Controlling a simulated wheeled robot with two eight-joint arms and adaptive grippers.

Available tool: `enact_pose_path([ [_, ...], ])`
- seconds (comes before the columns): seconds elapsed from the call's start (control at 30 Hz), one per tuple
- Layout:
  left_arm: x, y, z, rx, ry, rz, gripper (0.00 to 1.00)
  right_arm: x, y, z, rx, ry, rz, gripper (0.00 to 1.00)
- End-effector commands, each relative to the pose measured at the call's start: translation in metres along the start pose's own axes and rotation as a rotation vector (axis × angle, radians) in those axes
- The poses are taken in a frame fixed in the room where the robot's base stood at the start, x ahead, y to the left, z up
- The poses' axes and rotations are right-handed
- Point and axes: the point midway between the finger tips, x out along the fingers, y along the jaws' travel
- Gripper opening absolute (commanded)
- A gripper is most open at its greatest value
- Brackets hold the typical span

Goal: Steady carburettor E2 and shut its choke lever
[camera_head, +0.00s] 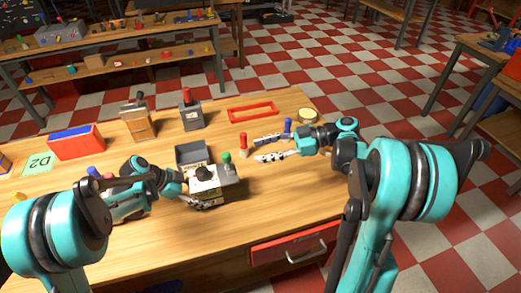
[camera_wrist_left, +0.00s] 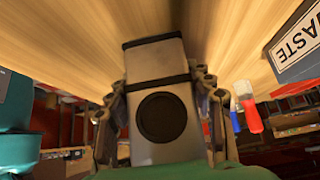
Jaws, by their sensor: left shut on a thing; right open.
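A grey carburettor (camera_head: 226,191) with a black round part on top and a green-knobbed lever (camera_head: 226,158) stands near the middle of the table. No E2 label is readable on it. My left gripper (camera_head: 193,190) comes from the left and is shut on its body. In the left wrist view the grey carburettor body (camera_wrist_left: 161,149), with a dark round disc, sits between the two fingers. The green knob's lever base is hard to make out. My right gripper (camera_head: 271,148) is open and empty, to the right of the carburettor and above the table, apart from the lever.
A red peg (camera_head: 243,146) stands between the carburettor and my right gripper; a blue one (camera_head: 288,127) is behind that gripper. Behind are a grey unit with red knob (camera_head: 190,116), a brown unit (camera_head: 137,121), a red frame (camera_head: 253,112) and a round tin (camera_head: 308,116).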

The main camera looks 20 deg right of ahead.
Motion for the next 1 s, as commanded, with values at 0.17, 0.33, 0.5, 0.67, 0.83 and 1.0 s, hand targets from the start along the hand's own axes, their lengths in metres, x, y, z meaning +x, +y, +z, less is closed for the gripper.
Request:
enact_pose_path([
  [0.17, 0.0, 0.0, 0.0, 0.0, 0.0, 0.0, 0.27, 0.0, 0.0, 0.0, 0.0, 0.0, 0.0, 0.46],
  [0.33, 0.0, 0.0, 0.0, 0.0, 0.0, 0.0, 0.27, 0.001, 0.0, 0.0, 0.0, 0.0, 0.0, 0.46],
  [0.5, 0.0, 0.0, 0.0, 0.0, 0.0, 0.0, 0.7, 0.001, 0.0, 0.0, 0.0, 0.0, 0.0, 0.46],
  [0.67, 0.0, 0.0, 0.0, 0.0, 0.0, 0.0, 0.76, 0.001, 0.0, 0.0, 0.0, 0.0, 0.0, 0.46],
  [0.83, -0.001, 0.0, 0.0, 0.0, 0.0, 0.0, 0.76, 0.001, 0.0, 0.0, 0.0, 0.0, 0.0, 0.46],
  [1.0, -0.018, 0.0, 0.0, -0.002, 0.0, -0.001, 0.76, 0.001, 0.0, 0.0, 0.0, 0.0, 0.0, 0.46],
])
